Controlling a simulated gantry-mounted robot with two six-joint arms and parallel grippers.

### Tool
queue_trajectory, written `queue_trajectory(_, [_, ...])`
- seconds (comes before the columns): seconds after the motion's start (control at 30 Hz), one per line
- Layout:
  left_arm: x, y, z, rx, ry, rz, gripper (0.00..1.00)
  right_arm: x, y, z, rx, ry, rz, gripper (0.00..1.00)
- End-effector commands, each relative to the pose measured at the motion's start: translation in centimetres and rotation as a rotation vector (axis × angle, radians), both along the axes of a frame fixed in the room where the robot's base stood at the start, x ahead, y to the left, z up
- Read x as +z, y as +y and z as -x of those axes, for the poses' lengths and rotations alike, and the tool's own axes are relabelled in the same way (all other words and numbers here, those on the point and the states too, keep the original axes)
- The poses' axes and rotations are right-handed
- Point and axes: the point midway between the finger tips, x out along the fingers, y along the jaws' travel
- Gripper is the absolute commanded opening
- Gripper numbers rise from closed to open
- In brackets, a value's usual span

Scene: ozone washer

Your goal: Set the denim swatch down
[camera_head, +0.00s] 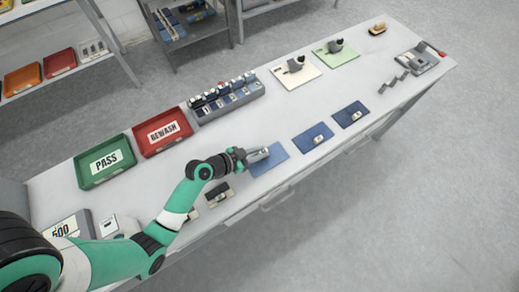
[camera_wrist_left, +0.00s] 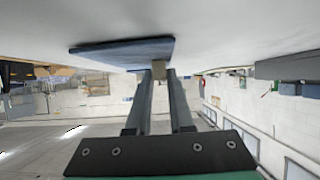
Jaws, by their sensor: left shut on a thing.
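The denim swatch (camera_head: 269,160) is a flat blue rectangle over the front edge area of the white table. It also shows in the left wrist view (camera_wrist_left: 118,52), close against the pale tabletop; I cannot tell whether it touches. My left gripper (camera_head: 260,153) reaches over it from the left. In the left wrist view its fingertips (camera_wrist_left: 158,75) are shut on the swatch's small beige tab (camera_wrist_left: 158,67). The fingers partly cover the swatch in the head view. My right gripper is not in view.
Two more blue swatches (camera_head: 313,138) (camera_head: 351,114) with small tabs lie to the right. A green PASS tray (camera_head: 104,183), a red REWASH tray (camera_head: 188,144) and a grey rack (camera_head: 229,112) stand behind. Clear white tabletop lies between the rack and swatches.

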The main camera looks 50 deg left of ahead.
Motion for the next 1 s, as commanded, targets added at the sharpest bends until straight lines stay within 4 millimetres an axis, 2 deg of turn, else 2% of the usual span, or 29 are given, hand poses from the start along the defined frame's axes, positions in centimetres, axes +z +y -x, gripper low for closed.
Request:
queue_trajectory(0.17, [-0.4, 0.0, 0.0, 0.0, 0.0, 0.0, 0.0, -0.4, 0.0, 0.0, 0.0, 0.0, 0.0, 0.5])
queue_trajectory(0.2, [-0.2, 0.0, 0.0, 0.0, 0.0, 0.0, 0.27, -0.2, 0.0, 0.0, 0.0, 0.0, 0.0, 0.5])
queue_trajectory(0.33, [-0.2, 0.0, 0.0, 0.0, 0.0, 0.0, 0.5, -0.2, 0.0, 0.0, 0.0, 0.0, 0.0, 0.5])
queue_trajectory(0.7, [0.3, 0.0, 0.2, 0.001, 0.001, 0.0, 0.5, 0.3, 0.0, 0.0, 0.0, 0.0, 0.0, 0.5])
queue_trajectory(0.87, [1.7, 0.4, 2.7, 0.005, 0.001, 0.001, 0.5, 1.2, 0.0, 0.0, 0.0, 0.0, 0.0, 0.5])
queue_trajectory(1.0, [3.8, 0.8, 6.0, 0.007, 0.002, 0.003, 0.5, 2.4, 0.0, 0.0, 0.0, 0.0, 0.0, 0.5])
